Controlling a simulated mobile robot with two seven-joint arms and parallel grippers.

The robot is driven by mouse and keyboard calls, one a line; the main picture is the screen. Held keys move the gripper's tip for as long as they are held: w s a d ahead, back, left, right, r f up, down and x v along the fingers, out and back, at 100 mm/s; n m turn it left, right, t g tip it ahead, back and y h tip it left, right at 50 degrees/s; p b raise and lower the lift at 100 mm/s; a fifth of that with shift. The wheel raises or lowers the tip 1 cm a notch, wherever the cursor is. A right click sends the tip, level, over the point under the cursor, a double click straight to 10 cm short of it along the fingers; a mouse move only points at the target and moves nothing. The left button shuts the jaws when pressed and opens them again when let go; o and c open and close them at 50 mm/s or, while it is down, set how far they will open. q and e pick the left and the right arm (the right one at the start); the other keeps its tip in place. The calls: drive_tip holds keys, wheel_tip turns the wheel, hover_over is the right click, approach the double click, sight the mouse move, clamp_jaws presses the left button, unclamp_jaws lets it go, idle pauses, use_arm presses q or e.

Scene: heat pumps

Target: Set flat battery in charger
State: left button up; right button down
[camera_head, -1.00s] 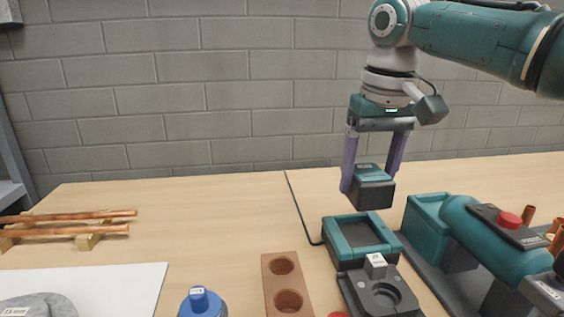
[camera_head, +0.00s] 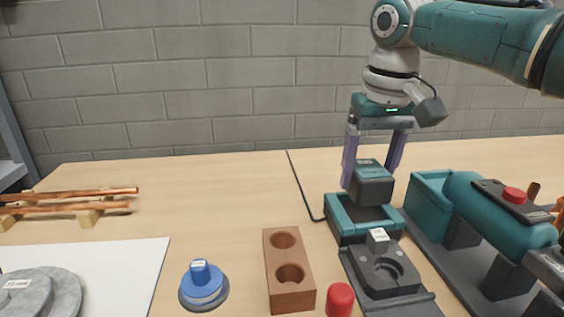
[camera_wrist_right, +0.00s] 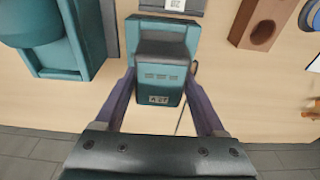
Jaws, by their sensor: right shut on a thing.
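My right gripper (camera_head: 370,174) is shut on the battery (camera_head: 371,188), a dark grey block with a teal top. It holds the battery upright over the charger (camera_head: 340,228), a teal open-topped frame on the table. In the head view the battery's lower end overlaps the charger's opening; whether it touches cannot be told. In the right wrist view the battery (camera_wrist_right: 160,76) sits between the two purple fingers of the gripper (camera_wrist_right: 160,88), with the charger's teal rim (camera_wrist_right: 152,24) beyond it. The battery's underside is hidden. My left gripper is not in view.
A teal cylindrical machine (camera_head: 490,225) with a red button stands close right of the charger. A dark fixture (camera_head: 385,275) is in front, beside a brown two-hole block (camera_head: 290,285) and a red-topped object (camera_head: 340,298). A blue-knobbed piece (camera_head: 203,287) lies left. Table behind is clear.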

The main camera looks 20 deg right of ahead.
drive_tip(key=shift+f+b, duration=0.4)
drive_tip(key=shift+f, duration=0.6)
idle(0.3)
drive_tip(key=shift+f+b, duration=0.4)
drive_tip(key=shift+f, duration=0.45)
unclamp_jaws()
drive_tip(key=shift+s, duration=0.1)
